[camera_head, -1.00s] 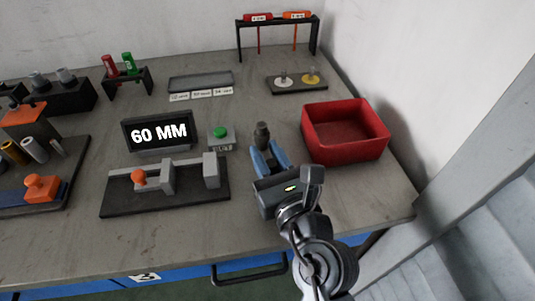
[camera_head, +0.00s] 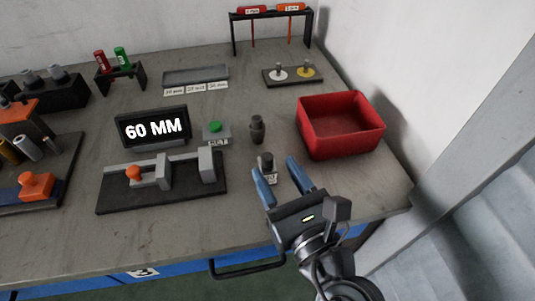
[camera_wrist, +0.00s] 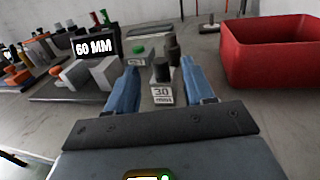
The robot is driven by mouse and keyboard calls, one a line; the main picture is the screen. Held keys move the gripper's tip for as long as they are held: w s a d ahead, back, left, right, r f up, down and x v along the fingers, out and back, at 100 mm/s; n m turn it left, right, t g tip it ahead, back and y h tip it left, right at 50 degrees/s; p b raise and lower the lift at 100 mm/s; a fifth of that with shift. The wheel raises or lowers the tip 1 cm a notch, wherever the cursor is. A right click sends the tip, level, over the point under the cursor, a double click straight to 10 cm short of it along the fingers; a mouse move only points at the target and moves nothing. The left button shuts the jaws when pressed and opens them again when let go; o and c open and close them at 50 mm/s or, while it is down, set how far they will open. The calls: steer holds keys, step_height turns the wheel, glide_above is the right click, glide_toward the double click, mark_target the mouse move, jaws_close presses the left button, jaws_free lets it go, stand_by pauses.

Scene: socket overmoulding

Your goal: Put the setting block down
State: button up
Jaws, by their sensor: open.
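The setting block, a small light block marked 30 with a dark knob on top (camera_head: 268,166), stands upright on the grey table. It shows between my fingers in the wrist view (camera_wrist: 162,94). My gripper (camera_head: 277,165) is open, with its blue fingers spread on either side of the block. In the wrist view my gripper (camera_wrist: 160,80) has a visible gap between the block and the right finger; the left gap is narrower.
A dark socket-like piece (camera_head: 257,129) stands just behind the block. A red bin (camera_head: 342,143) is to the right. A fixture with an orange knob (camera_head: 190,190), a 60 MM display (camera_head: 153,128) and a green button box (camera_head: 216,133) are to the left.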

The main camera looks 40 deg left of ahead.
steer(key=shift+v, duration=2.7)
steer(key=shift+s+d+f+m, duration=0.1)
steer(key=shift+s+d+m, duration=0.1)
steer(key=shift+d+m, duration=0.15)
steer(key=s+d+n+t+h, duration=0.2)
steer(key=s+d+n+h, duration=0.3)
steer(key=d, duration=0.6)
steer(key=s+d+n+t+h, duration=0.2)
steer(key=s+d+n+h, duration=0.3)
steer(key=s+d+n, duration=0.4)
steer(key=s+d+n+t+h, duration=0.2)
steer(key=s+d+n+h, duration=0.3)
steer(key=d+n, duration=0.5)
steer(key=s+d+f, duration=0.1)
steer(key=s+d, duration=0.1)
steer(key=shift+s+d+h, duration=0.35)
steer(key=shift+s+h, duration=0.05)
